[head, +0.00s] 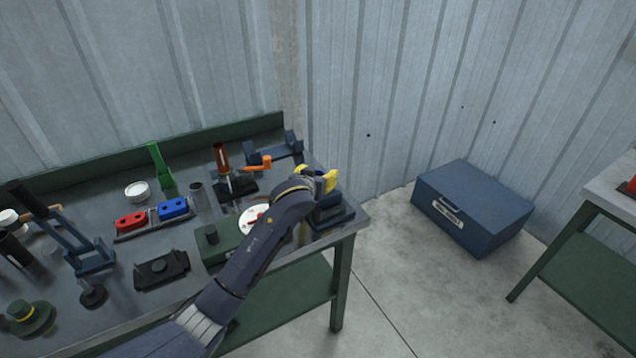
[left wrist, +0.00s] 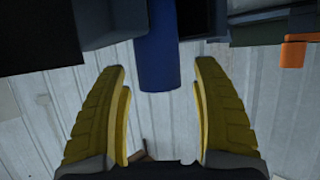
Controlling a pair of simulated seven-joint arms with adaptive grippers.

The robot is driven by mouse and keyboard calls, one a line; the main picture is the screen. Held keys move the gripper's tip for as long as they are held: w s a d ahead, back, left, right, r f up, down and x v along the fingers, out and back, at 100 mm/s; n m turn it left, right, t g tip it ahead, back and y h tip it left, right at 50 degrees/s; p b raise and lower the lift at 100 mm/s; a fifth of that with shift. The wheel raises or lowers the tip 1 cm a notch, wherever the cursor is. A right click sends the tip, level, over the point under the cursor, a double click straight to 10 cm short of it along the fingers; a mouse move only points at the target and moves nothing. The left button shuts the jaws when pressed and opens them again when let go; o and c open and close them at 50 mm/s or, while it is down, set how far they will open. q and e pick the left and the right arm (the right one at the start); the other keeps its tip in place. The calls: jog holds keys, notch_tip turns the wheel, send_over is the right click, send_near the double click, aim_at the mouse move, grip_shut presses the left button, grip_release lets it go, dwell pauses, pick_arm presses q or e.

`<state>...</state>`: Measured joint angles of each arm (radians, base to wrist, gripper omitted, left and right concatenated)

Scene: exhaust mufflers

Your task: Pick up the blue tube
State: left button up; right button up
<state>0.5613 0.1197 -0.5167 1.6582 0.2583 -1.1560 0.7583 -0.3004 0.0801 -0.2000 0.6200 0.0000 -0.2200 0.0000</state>
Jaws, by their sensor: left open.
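The blue tube (left wrist: 157,50) shows in the left wrist view at the top middle, its rounded end pointing down between my left fingers. My left gripper (head: 318,177) is open, with yellow fingers, over the right end of the workbench in the head view. In the left wrist view the fingers (left wrist: 159,75) stand on either side of the tube's end, with a gap on both sides. I cannot make out the tube in the head view; my gripper and arm cover that area. My right gripper is not in view.
A dark blue stand (head: 333,214) sits at the bench corner below my gripper. An orange clamp (head: 258,163), red block (head: 130,220), blue block (head: 173,208) and green bracket (head: 161,168) stand left on the bench (head: 110,182). A blue box (head: 472,207) lies on the floor.

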pick_arm(q)
jog(key=shift+c, duration=0.4)
jog(key=c, duration=1.3)
jog(key=shift+r, duration=0.15)
